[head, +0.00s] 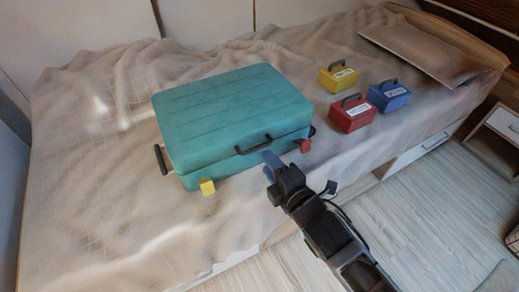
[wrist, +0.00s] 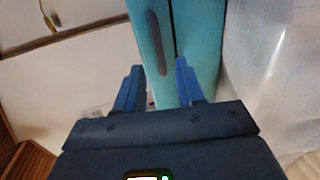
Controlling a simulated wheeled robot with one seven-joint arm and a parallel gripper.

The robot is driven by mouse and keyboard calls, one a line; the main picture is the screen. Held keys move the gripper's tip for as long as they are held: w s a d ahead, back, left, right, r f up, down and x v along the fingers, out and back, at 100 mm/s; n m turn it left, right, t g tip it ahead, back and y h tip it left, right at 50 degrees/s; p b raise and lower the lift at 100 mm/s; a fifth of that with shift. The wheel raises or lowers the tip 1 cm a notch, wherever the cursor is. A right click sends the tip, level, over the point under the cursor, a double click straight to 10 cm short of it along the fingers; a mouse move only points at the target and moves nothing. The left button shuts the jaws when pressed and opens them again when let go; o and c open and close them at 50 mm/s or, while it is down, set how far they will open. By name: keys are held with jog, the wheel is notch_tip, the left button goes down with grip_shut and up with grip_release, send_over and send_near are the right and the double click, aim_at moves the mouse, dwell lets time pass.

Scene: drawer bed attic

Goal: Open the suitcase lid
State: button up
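The teal suitcase (head: 235,110) lies flat on the bed with its lid (head: 225,95) down. A dark handle (head: 253,145) is on its front side. My gripper (head: 272,160) is at the suitcase's front, just below and right of the handle. In the wrist view, my gripper (wrist: 158,82) has its blue fingers apart with nothing between them. The right finger overlaps the suitcase's seam there; I cannot tell if it touches. The handle (wrist: 157,43) lies ahead.
A yellow box (head: 338,78), a red box (head: 351,114) and a blue box (head: 389,95) stand right of the suitcase. A wall is behind the bed. The floor (head: 420,215) at front right is mostly clear.

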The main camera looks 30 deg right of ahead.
aim_at(257, 150)
jog(key=x, duration=0.6)
grip_shut()
dwell(0.3)
dwell(0.4)
